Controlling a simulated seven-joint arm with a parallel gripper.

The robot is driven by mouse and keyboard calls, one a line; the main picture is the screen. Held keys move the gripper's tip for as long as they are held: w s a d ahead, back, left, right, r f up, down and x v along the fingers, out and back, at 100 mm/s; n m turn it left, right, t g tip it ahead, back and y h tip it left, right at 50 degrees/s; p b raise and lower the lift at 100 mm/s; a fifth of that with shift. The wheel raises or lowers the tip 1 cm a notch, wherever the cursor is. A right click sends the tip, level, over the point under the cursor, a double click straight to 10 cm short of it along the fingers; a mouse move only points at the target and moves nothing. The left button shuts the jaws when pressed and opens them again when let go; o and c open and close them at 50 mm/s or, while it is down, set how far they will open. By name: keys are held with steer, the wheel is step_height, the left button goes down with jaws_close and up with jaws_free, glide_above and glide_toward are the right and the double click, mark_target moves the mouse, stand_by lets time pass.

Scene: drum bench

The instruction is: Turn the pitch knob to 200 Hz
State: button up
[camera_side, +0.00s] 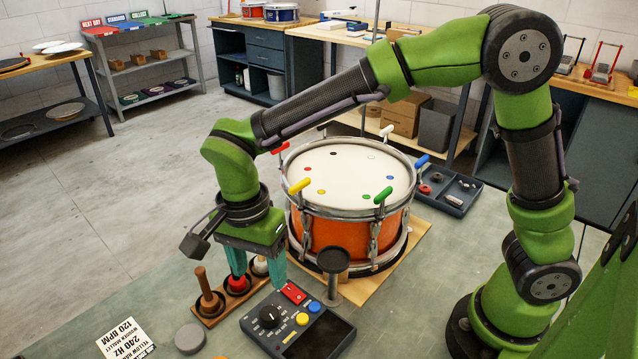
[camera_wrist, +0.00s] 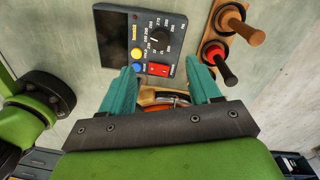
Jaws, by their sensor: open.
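The pitch knob (camera_side: 269,316) is a round black dial with a white pointer mark, on a dark control box (camera_side: 252,328). In the wrist view the knob (camera_wrist: 159,38) has a ring of small numbers too fine to read surely. My gripper (camera_side: 259,284) is open and empty, pointing down above the far side of the box. In the wrist view its teal fingers (camera_wrist: 159,66) are spread either side of the box's red switch (camera_wrist: 158,70), with the knob just beyond the fingertips. The fingers appear apart from the knob.
The box also carries a yellow button (camera_side: 302,319), a blue button (camera_side: 314,306) and a dark screen (camera_side: 328,338). A mallet rack (camera_side: 212,317) stands close left, an orange drum (camera_side: 330,234) behind right. A round black pad on a post (camera_side: 333,262) stands near. A card (camera_side: 126,340) reads 240 Hz.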

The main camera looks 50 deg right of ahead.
mark_target(269, 312)
steer(key=f, duration=1)
steer(key=shift+s+d+f, duration=0.1)
steer(key=shift+s+f, duration=0.05)
steer(key=shift+s, duration=0.1)
steer(key=c, duration=1)
steer(key=shift+c, duration=0.2)
